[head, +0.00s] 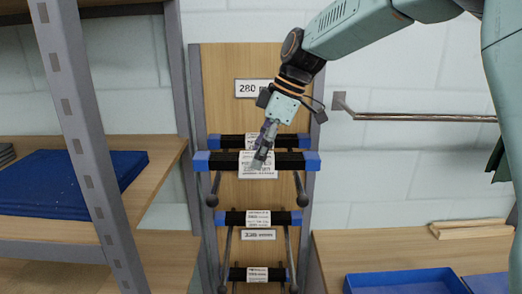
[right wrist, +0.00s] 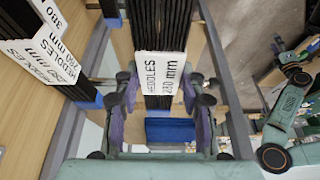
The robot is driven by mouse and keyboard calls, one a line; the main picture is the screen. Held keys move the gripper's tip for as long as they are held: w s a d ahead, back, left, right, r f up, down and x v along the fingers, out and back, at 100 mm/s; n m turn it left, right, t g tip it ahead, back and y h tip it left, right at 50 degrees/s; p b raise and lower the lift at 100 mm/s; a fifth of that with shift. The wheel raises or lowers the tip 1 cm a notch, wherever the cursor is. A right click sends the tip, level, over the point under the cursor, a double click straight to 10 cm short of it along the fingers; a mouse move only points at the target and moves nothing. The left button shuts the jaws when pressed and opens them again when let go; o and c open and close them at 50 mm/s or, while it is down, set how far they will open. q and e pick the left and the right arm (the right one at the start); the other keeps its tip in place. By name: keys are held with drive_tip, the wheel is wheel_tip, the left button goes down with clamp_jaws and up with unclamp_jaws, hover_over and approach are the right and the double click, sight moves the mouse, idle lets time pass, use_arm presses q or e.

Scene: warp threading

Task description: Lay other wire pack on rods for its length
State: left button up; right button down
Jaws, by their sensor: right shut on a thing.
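A black wire pack (head: 222,161) with blue ends and a white label lies level across the pair of knobbed rods (head: 302,190) below the 280 mm sign. My right gripper (head: 262,158) comes from above and is shut on this pack at its label. The right wrist view shows the label reading "HEDDLES 280 mm" (right wrist: 163,75) between the fingers. A second pack (head: 228,141) lies just behind it, nearer the board; it also shows at the left of the right wrist view (right wrist: 25,28). I cannot tell whether the held pack touches the rods. My left gripper is out of view.
The wooden board (head: 225,85) carries a 280 mm sign (head: 253,88) and a lower 330 mm sign (head: 258,235). More packs (head: 235,218) hang on rods lower down. A shelf with blue folded stuff (head: 70,183) stands left; a metal rail (head: 420,117) and blue tray (head: 400,282) are right.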

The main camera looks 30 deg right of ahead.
drive_tip(key=shift+w+d+f, duration=0.15)
drive_tip(key=shift+f, duration=0.2)
drive_tip(key=shift+f, duration=0.15)
drive_tip(key=c, duration=0.9)
unclamp_jaws()
drive_tip(key=shift+c, duration=0.2)
drive_tip(key=shift+o, duration=1.2)
drive_tip(key=v, duration=1)
drive_tip(key=shift+s+r, duration=0.25)
drive_tip(key=shift+r, duration=0.1)
drive_tip(key=shift+d+r, duration=0.3)
drive_tip(key=shift+r, duration=0.3)
drive_tip(key=shift+s, duration=0.1)
